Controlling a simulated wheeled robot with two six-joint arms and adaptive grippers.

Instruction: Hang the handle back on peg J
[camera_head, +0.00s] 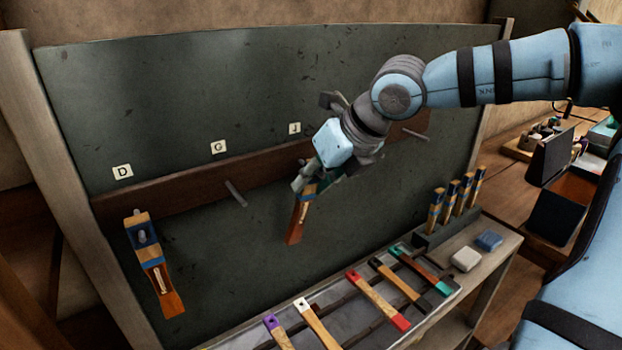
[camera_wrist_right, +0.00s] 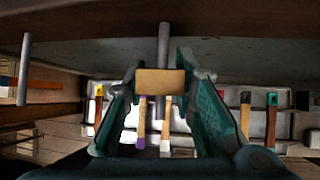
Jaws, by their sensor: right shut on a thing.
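My right gripper (camera_head: 308,180) is shut on a wooden handle (camera_head: 300,218) in front of the board under label J (camera_head: 294,128). The handle hangs down, slightly tilted, with a blue band near the jaws and a reddish-brown lower end. In the right wrist view its tan end (camera_wrist_right: 160,83) sits between the teal fingers (camera_wrist_right: 160,95). A grey peg (camera_wrist_right: 163,45) lines up with that end; I cannot tell whether it passes into the handle. Peg J is hidden behind the gripper in the head view. My left gripper is not in view.
Another handle (camera_head: 155,265) hangs on the peg under D. The peg (camera_head: 236,193) under G is bare, as is a peg (camera_head: 415,133) further right. Below is a bench (camera_head: 487,270) with several coloured-end handles, a rack of upright tools (camera_head: 455,200) and two small blocks.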

